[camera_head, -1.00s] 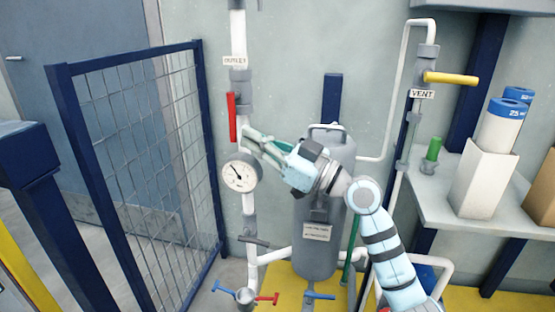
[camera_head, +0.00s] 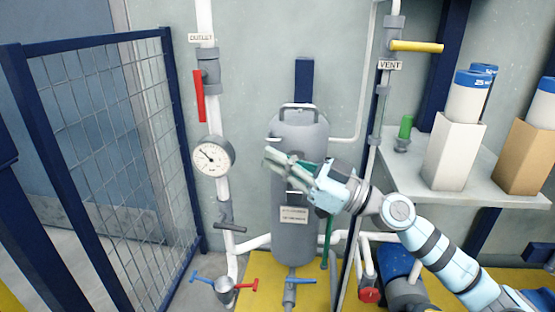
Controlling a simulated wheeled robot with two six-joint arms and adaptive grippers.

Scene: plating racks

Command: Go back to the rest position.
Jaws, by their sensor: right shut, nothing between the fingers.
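My right gripper (camera_head: 270,156) is in front of the grey tank (camera_head: 300,235), with its fingers pointing left. The fingers are together and hold nothing. My right arm reaches in from the lower right. My left gripper is not in view. The red lever (camera_head: 199,96) hangs down beside the outlet pipe (camera_head: 206,20), and the gripper is apart from it, to its right and lower. The pressure gauge (camera_head: 213,157) is left of the gripper with a clear gap between them.
A blue mesh fence (camera_head: 105,140) stands at the left. The yellow vent handle (camera_head: 416,46) sticks out at upper right. A shelf (camera_head: 480,185) with cylinders in boxes is at the right. Blue and red valve handles (camera_head: 240,286) and a red knob (camera_head: 369,295) are low down.

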